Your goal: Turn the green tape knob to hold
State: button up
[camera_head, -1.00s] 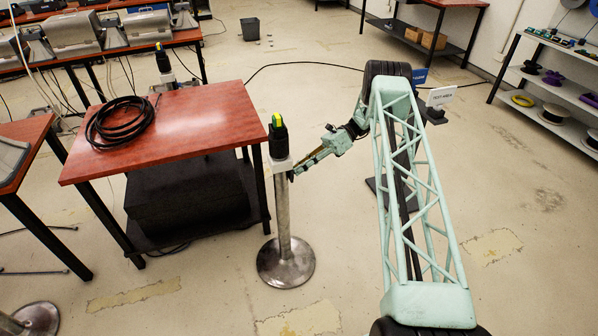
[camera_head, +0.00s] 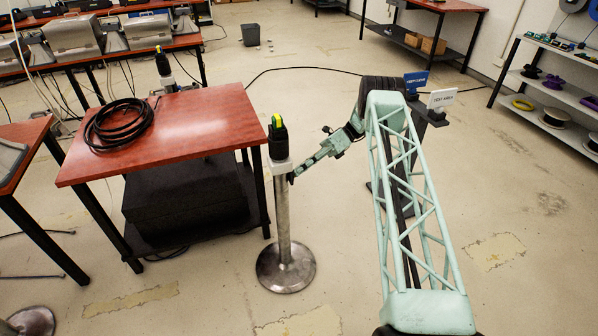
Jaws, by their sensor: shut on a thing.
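A metal post (camera_head: 282,225) on a round base stands just right of the red table. It carries a white box (camera_head: 281,165) with a black unit (camera_head: 278,140) on top, marked with yellow and green tape (camera_head: 276,121). My gripper (camera_head: 293,177) reaches in from the right, and its fingertips are at the lower right side of the white box. It is shut on a small dark part there, apparently the knob. The knob itself is mostly hidden and too small for me to read its setting.
The red table (camera_head: 215,115) with a coiled black cable (camera_head: 120,122) stands close left of the post. A similar yellow-topped unit (camera_head: 163,62) stands behind it. Blue and white signs (camera_head: 441,98) stand behind my elbow. The floor to the right is mostly clear.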

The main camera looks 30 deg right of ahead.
jog(key=o, duration=0.8)
jog(key=shift+d, duration=0.1)
jog(key=v, duration=0.7)
jog(key=shift+w+d+r, duration=0.1)
jog(key=shift+r, duration=0.05)
dwell(0.7)
